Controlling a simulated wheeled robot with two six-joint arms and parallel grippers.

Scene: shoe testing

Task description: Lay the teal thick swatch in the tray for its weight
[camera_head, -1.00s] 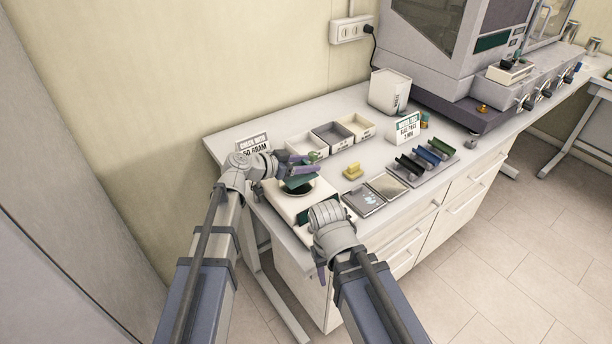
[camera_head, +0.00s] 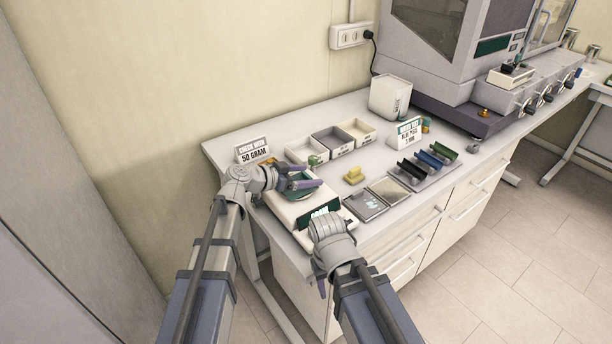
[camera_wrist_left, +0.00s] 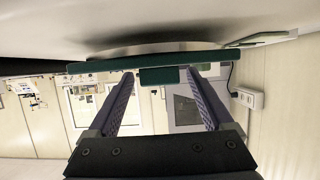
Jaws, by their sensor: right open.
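The teal swatch (camera_head: 299,183) lies over the round pan of the white scale (camera_head: 284,206), partly hidden by my left gripper (camera_head: 303,178). In the left wrist view the swatch (camera_wrist_left: 100,64) shows as a flat teal strip with a small block on it. The left gripper's fingers (camera_wrist_left: 162,95) stand apart on either side of that block, with gaps showing. Three small trays stand behind the scale: a white one (camera_head: 299,148), a grey one (camera_head: 333,139) and another white one (camera_head: 360,131); their labels are too small to read. My right gripper (camera_head: 321,287) is low in front of the bench, its fingers mostly hidden.
A "50 GRAM" sign (camera_head: 253,151) stands left of the trays. A white bin (camera_head: 390,95) and a large machine stand behind.

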